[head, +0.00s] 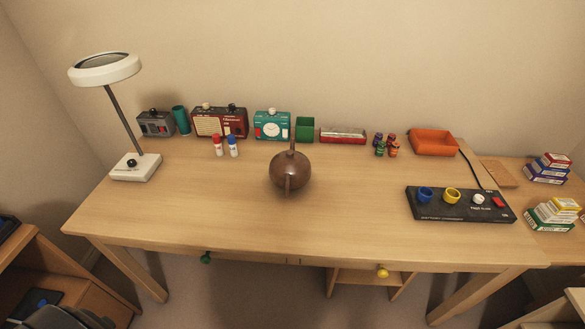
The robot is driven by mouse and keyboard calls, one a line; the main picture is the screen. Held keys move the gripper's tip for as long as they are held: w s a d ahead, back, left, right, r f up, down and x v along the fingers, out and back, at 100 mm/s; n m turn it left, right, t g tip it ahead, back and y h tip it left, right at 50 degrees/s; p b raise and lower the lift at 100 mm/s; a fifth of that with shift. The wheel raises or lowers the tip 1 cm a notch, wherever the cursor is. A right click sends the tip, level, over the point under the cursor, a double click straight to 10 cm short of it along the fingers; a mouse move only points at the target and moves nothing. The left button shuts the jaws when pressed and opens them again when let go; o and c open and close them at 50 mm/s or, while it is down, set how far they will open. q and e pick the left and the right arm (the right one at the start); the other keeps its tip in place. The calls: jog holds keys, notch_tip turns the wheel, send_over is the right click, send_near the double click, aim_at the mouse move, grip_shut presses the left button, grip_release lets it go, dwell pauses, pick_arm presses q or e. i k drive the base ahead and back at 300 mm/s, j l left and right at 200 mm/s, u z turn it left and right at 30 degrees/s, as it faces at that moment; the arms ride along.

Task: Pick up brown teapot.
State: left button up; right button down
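The brown teapot (290,172) stands upright near the middle of the wooden desk (220,215). It has a round body, and a thin upright part rises above it. Another narrow part, a spout or handle, faces the front. Nothing touches the teapot, and the desk around it is bare. Neither of my grippers shows in the head view.
A white lamp (135,167) stands at the left. Along the back are a red radio (220,123), a teal clock (271,126), a green box (305,129) and an orange tray (434,143). A black control panel (460,212) lies at the right. The desk's front middle is clear.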

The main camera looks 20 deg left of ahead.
aim_at(290, 169)
jog(key=j+z, duration=0.1)
jog(key=j, duration=2.25)
jog(key=k+z, duration=0.05)
